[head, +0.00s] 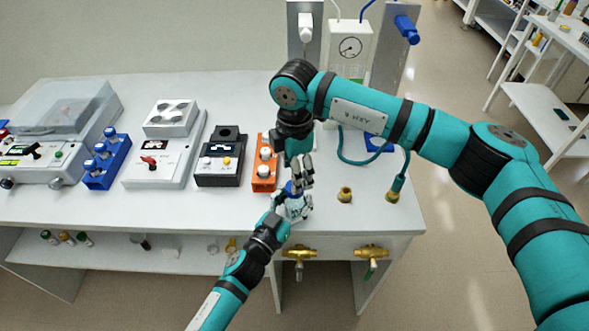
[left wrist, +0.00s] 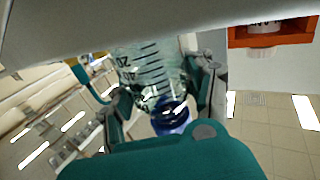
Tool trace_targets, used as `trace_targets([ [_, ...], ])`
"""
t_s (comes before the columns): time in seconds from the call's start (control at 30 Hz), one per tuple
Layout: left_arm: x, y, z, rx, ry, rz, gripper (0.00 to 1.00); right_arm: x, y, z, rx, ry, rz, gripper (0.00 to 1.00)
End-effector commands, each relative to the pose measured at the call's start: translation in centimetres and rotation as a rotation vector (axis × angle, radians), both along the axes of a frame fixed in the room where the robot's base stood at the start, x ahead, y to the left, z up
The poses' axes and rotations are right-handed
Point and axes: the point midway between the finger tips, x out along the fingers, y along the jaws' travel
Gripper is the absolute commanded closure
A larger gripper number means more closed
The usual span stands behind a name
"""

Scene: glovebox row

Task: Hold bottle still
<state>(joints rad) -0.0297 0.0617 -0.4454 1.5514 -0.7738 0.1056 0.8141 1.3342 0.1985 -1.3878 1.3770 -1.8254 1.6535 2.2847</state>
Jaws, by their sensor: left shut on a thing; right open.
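The bottle (head: 296,207) is clear with a blue cap (head: 292,187) and stands near the front edge of the bench. My left gripper (head: 293,212) is shut on its body from the front. In the left wrist view the clear bottle (left wrist: 145,68) with dark graduation marks lies between the two fingers, and its blue cap (left wrist: 170,116) shows too. My right gripper (head: 301,174) is open and points down just above and around the cap. Whether its fingers touch the cap I cannot tell. My fingers hide part of the bottle.
An orange rack (head: 264,178) with white-capped vials stands just left of the bottle; a black block device (head: 219,168) is beside it. Brass fittings (head: 345,194) stand to the right. Brass valves (head: 299,253) stick out below the front edge.

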Motion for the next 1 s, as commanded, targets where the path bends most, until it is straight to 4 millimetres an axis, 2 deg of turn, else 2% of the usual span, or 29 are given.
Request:
trace_targets([
  [0.13, 0.0, 0.0, -0.1, 0.000, 0.001, 0.000, 1.00, 0.0, 0.0, 0.1, 0.000, 0.000, 0.114, 0.41],
  [0.27, 0.0, 0.0, 0.0, 0.000, 0.001, 0.000, 1.00, 0.0, 0.0, 0.4, -0.001, -0.001, 0.356, 0.41],
  [1.0, 0.0, 0.0, 0.0, 0.000, 0.001, 0.000, 1.00, 0.0, 0.0, 2.5, -0.003, -0.003, 2.174, 0.41],
])
